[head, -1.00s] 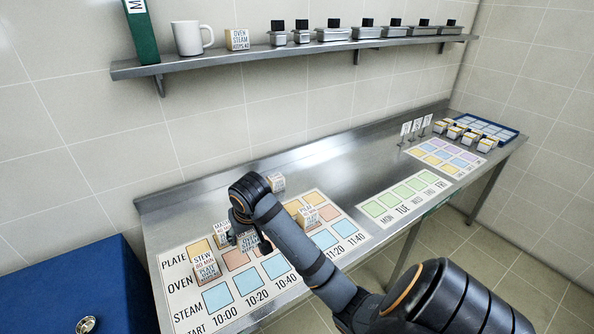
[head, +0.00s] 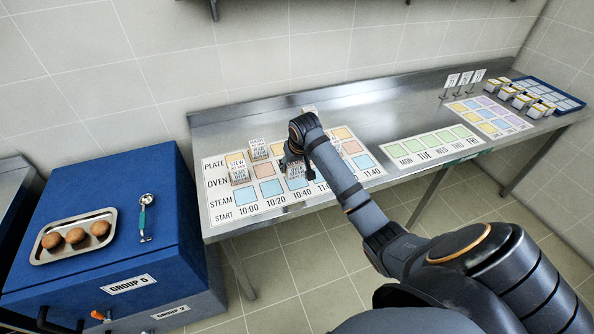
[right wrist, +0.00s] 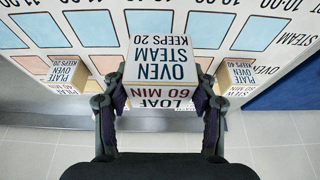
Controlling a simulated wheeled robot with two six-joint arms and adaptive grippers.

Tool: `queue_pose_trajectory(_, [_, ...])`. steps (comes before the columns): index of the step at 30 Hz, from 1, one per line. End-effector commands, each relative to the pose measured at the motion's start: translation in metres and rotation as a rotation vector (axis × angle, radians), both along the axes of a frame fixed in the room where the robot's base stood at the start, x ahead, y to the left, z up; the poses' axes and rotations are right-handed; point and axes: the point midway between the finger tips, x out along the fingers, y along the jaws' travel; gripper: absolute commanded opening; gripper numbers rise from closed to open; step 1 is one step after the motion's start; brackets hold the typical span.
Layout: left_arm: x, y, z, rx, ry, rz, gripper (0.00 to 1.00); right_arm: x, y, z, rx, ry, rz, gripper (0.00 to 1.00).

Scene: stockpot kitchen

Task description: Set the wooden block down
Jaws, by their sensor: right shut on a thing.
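My right gripper (head: 292,163) is shut on a wooden block (right wrist: 160,62), with one finger on each side. In the right wrist view, the block's printed faces read OVEN STEAM KEEPS 20 and LOAF 60 MIN. In the head view, the gripper and block are over the white schedule board (head: 222,216), around the 10:40 column, partly hidden by my arm. I cannot tell whether the block touches the board. My left gripper is not in view.
Other printed blocks stand on the board, including a STEW block (head: 238,170) and one behind it (head: 258,150). The steel counter (head: 375,110) is bare behind the green weekday strip (head: 430,145). A blue cabinet (head: 110,205) on the left holds a tray (head: 72,237) of round brown items.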

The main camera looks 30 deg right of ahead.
Motion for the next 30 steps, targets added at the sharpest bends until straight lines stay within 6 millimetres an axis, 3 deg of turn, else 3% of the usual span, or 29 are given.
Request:
queue_pose_trajectory(4, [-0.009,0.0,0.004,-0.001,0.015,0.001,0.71,0.014,-0.015,-0.026,0.001,0.003,0.0,0.22])
queue_pose_trajectory(12, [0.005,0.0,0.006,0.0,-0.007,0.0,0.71,0.022,-0.022,-0.039,0.001,0.0,0.001,0.22])
queue_pose_trajectory(19, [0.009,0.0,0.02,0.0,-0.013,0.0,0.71,0.023,-0.025,-0.07,0.0,0.002,0.001,0.22])
queue_pose_trajectory(30, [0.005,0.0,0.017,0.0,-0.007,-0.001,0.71,0.023,-0.025,-0.077,0.0,0.001,0.001,0.22])
